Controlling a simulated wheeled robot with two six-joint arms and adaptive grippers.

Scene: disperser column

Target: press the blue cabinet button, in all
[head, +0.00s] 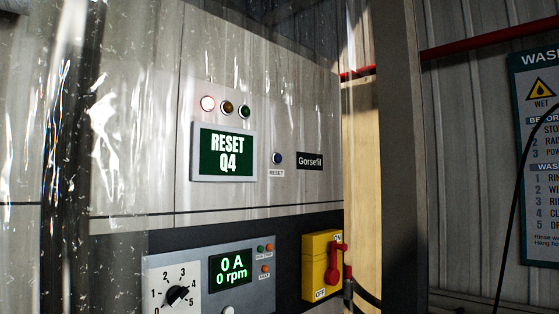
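The blue button (277,158) is a small round dark-blue push button on the light-grey cabinet front (310,110), above a label reading "RESET". It sits right of a green display (226,152) that reads "RESET Q4". Above the display are three round lamps: a lit pale red one (208,103), a dim amber one (228,107) and a dark green one (244,111). Neither of my grippers shows in the head view.
Below are a control panel (204,255) with a dial and a display reading "0 A 0 rpm", and a yellow switch box (312,285) with a red handle. A grey post (400,150) stands right. Clear plastic-like sheeting (66,120) hangs at left.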

